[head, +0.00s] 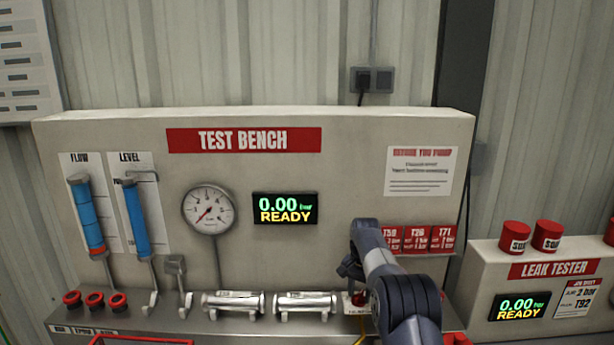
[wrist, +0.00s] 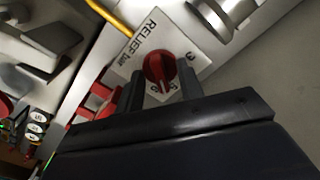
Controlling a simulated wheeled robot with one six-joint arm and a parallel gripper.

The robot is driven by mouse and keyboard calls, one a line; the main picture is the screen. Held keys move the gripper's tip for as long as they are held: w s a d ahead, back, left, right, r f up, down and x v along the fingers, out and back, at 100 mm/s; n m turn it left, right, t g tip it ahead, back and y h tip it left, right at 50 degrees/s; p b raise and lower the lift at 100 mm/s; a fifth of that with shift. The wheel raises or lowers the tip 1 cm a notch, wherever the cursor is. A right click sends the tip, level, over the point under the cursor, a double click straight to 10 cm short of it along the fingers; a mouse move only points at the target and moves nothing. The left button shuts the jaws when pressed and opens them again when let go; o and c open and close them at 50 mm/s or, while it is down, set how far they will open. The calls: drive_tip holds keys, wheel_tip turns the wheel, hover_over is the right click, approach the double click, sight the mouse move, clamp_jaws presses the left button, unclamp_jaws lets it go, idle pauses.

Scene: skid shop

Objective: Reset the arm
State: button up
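My arm (head: 405,300) reaches in from the lower right in the head view, in front of the test bench (head: 335,140). My gripper (wrist: 162,74) points at a red knob (wrist: 160,68) on a white plate marked RELIEF bar (wrist: 142,48). Its two dark fingers stand apart, one on each side of the knob's near part, with gaps visible. I cannot tell how deep the knob sits between them.
A silver cylinder (head: 305,302) and another (head: 232,302) lie on the bench ledge left of my arm. The leak tester (head: 545,290) stands to the right. Open space lies above the arm.

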drive_tip(key=shift+s+f+m, duration=0.25)
drive_tip(key=shift+f+m, duration=0.55)
drive_tip(key=shift+m, duration=0.4)
drive_tip(key=m+b, duration=0.2)
drive_tip(key=m, duration=0.1)
drive_tip(key=shift+f, duration=0.1)
drive_tip(key=r, duration=0.2)
drive_tip(key=r+p, duration=0.1)
drive_tip(key=r, duration=0.1)
drive_tip(key=r+p, duration=0.1)
drive_tip(key=r, duration=0.1)
drive_tip(key=shift+w+r, duration=0.25)
drive_tip(key=shift+w, duration=0.05)
drive_tip(key=shift+r, duration=0.15)
